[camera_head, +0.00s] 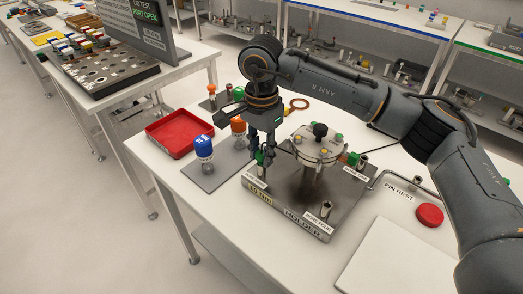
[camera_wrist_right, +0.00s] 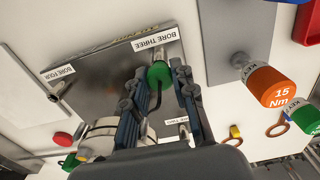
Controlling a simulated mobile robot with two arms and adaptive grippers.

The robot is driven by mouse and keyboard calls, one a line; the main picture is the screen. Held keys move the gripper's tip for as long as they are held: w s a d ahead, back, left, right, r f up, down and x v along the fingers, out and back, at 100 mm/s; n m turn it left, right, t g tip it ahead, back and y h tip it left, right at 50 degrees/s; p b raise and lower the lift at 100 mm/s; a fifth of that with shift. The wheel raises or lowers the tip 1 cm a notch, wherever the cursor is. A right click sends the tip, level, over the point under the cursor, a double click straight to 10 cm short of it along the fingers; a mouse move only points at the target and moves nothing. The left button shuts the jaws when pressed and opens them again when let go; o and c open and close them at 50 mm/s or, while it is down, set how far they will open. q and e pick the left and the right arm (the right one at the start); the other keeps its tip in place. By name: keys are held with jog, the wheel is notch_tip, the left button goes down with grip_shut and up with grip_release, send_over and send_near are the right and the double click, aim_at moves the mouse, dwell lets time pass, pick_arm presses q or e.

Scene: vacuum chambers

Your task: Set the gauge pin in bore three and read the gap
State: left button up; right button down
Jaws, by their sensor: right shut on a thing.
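My right gripper (camera_head: 264,152) is low over the left corner of the grey holder plate (camera_head: 285,212). It is shut on a green-headed pin, taken as the gauge pin (camera_wrist_right: 160,75), whose head sits between the fingers in the right wrist view. The BORE THREE label (camera_wrist_right: 155,39) lies just beyond the pin. A metal post at that corner is partly covered by the green head, so I cannot tell how deep the pin sits. The round metal chamber (camera_head: 318,147) with a black knob stands mid-plate. No gap reading is legible. My left gripper is not in view.
A blue-capped tool (camera_head: 204,151) and an orange one (camera_head: 238,130) stand on a grey mat left of the holder. A red tray (camera_head: 179,132) is behind them. A bent PIN REST bar (camera_head: 407,182) and a red button (camera_head: 429,215) are at the right.

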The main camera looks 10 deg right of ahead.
jog(key=shift+f, duration=0.2)
jog(key=c, duration=1)
grip_release()
jog(key=shift+r, duration=0.15)
jog(key=shift+r+p, duration=1.6)
jog(key=shift+r, duration=1.85)
